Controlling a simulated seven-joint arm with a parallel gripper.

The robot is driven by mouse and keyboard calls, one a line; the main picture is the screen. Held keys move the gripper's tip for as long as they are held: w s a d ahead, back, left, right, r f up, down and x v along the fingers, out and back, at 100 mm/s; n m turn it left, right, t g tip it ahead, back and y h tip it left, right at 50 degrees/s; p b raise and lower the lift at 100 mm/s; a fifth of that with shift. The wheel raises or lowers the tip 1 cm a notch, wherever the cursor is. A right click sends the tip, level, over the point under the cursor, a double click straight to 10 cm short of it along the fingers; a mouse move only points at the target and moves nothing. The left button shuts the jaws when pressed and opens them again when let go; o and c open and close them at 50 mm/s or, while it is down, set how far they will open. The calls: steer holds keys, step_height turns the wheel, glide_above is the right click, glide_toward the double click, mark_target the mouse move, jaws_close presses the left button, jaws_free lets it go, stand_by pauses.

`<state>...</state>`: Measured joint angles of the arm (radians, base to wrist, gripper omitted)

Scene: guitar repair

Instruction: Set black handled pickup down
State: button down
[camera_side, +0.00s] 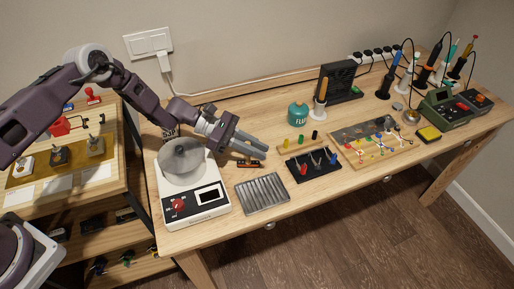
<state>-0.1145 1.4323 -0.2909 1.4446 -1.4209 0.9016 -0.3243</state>
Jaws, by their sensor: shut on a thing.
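My gripper (253,145) hangs over the left part of the workbench, just right of the white machine with the round silver plate. Its long grey fingers point right and slightly down. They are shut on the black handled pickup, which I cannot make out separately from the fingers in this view. A small dark bar with red and yellow parts (249,163) shows just below the fingertips. I cannot tell whether it touches them.
The white machine (209,213) and a ribbed metal tray (263,194) stand close by. A side table (108,177) at left carries several handled pieces. Bare wood lies behind the gripper.

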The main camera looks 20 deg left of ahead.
steer(key=shift+f, duration=0.15)
steer(key=c, duration=1.4)
jaws_free()
